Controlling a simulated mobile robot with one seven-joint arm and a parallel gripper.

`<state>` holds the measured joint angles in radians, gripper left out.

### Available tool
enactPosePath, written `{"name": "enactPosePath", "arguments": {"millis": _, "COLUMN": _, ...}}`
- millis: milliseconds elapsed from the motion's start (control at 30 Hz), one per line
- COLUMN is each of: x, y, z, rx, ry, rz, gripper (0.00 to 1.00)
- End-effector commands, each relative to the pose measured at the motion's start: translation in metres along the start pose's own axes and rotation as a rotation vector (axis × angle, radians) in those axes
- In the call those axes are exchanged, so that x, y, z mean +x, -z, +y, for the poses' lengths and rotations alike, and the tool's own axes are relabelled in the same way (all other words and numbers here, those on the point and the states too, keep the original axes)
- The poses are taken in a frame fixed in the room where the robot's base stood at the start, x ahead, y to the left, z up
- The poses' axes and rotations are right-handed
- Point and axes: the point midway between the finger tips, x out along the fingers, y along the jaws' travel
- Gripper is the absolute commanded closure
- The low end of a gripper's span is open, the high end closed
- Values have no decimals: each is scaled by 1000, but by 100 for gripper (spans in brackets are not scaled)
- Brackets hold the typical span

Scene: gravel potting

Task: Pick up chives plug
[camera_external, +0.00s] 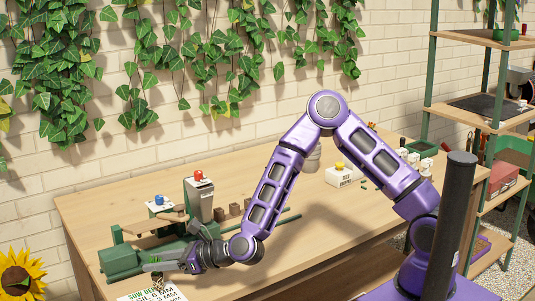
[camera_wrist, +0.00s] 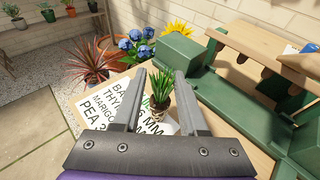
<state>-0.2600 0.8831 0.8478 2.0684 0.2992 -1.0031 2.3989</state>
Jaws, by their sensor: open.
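A small plug with thin green leaves and a brown root block, which looks like the chives plug (camera_wrist: 159,98), shows in the wrist view between the fingers of my gripper (camera_wrist: 160,76). It stands near the printed sheet. My gripper is open, one finger on each side of the plug; I cannot tell if either touches it. In the external view my gripper (camera_external: 163,267) is low at the bench's front left, and the plug is small and mostly hidden there.
A green machine (camera_external: 122,260) stands just behind and left of my gripper. A printed seed sheet (camera_external: 150,294) lies at the bench's front edge. Several brown blocks (camera_external: 234,209) stand farther back. A white box with a yellow button (camera_external: 340,177) is at the bench's right. The bench middle is fairly clear.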

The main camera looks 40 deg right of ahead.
Motion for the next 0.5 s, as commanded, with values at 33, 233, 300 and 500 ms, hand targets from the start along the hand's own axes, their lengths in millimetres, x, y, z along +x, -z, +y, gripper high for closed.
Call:
{"name": "enactPosePath", "arguments": {"millis": 33, "x": 9, "y": 2, "z": -1, "rx": 0, "ry": 0, "rz": 0, "gripper": 58}}
{"name": "enactPosePath", "arguments": {"millis": 233, "x": 35, "y": 2, "z": -4, "rx": 0, "ry": 0, "rz": -1, "gripper": 58}}
{"name": "enactPosePath", "arguments": {"millis": 300, "x": 39, "y": 2, "z": -4, "rx": 0, "ry": -1, "rz": -1, "gripper": 58}}
{"name": "enactPosePath", "arguments": {"millis": 500, "x": 40, "y": 2, "z": -4, "rx": 0, "ry": -1, "rz": 0, "gripper": 58}}
